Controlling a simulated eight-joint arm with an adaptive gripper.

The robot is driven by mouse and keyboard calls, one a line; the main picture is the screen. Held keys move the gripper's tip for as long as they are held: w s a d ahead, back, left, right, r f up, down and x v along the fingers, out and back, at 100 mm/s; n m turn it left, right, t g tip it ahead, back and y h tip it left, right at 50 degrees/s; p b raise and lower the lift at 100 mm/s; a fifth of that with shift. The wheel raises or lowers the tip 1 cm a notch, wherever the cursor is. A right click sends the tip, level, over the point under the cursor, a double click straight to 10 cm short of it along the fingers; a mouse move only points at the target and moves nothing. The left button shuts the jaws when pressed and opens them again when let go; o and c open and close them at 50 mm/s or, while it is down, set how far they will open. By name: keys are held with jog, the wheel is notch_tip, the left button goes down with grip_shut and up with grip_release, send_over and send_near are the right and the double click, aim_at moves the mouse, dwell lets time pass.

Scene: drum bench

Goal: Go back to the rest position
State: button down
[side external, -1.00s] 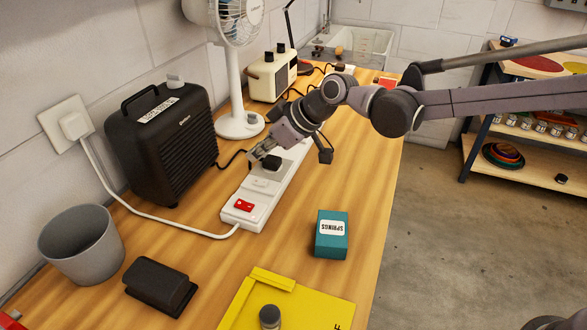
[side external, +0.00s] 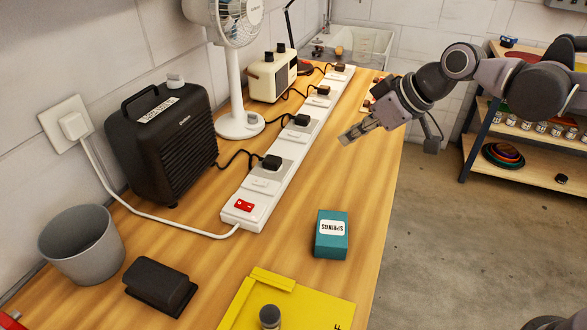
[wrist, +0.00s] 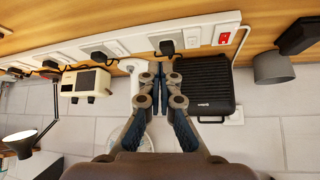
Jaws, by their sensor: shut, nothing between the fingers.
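My gripper (side external: 350,133) is shut and empty. In the side external view it hangs in the air over the right part of the bench, to the right of the power strip and apart from it. The gripper also shows in the wrist view (wrist: 160,72), with its fingers together. The white power strip (side external: 250,205) lies along the bench with several black plugs in it and a red switch (side external: 244,206) at its near end. The nearest black plug (side external: 272,162) is seated in the strip.
A black heater (side external: 160,145), a white fan (side external: 236,90) and a cream appliance (side external: 272,77) stand along the wall side. A grey bin (side external: 82,245), a black hole punch-like object (side external: 158,287), a teal SPRINGS box (side external: 331,240) and a yellow board (side external: 310,305) are nearer.

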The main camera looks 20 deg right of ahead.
jog(key=s+d+f+m+h, duration=0.2)
jog(key=s+d+f+m, duration=0.1)
jog(key=s+d, duration=0.5)
jog(key=s+d+f+m+h, duration=0.2)
jog(key=s+d+f, duration=0.3)
jog(key=s+d, duration=0.2)
jog(key=shift+s+d+m, duration=0.4)
jog(key=shift+d, duration=0.1)
jog(key=shift+w+a+r, duration=0.1)
jog(key=shift+r, duration=0.05)
